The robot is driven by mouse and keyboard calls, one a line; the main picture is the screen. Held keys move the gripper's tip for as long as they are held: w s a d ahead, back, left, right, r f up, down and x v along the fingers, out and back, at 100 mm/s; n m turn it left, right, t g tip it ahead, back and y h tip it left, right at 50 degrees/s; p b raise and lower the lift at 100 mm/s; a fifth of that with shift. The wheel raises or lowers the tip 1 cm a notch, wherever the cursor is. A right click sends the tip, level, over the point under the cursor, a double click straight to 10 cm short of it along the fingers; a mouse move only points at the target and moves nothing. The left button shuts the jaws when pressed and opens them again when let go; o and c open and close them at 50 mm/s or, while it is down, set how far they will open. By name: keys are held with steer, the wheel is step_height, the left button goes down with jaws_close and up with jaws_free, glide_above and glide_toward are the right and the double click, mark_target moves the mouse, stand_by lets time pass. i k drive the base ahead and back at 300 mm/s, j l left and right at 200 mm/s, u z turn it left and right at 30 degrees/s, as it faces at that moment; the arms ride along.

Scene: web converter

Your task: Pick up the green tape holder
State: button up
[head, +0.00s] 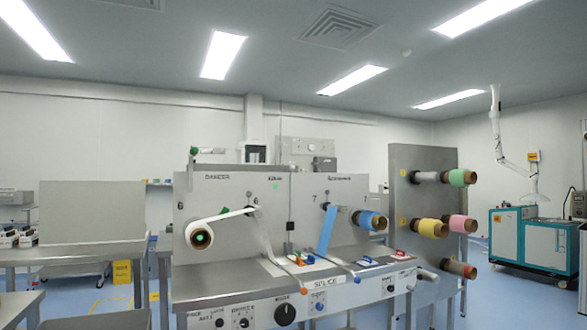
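I cannot tell for certain which item is the green tape holder. A small green and blue piece (308,258) lies on the steel deck of the converter, by the SPLICE label. A green roll (457,177) sits on the top spindle of the upright steel panel at right. A small green knob or cap (194,151) shows at the top left of the machine. My gripper is not in view.
Yellow, pink and brown rolls project from the panel. A steel table (75,255) stands at left, a teal cabinet (535,240) at right.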

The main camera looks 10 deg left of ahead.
mark_target(296, 254)
steer(key=i+l, duration=0.4)
steer(key=i+l+u, duration=0.15)
steer(key=l, duration=0.3)
steer(key=i+l, duration=0.25)
steer(key=i+l+u, duration=0.15)
steer(key=l, duration=0.25)
steer(key=i+l, duration=0.2)
steer(key=l, duration=0.2)
steer(key=i+l+u, duration=0.1)
steer(key=l, duration=0.25)
steer(key=i, duration=0.1)
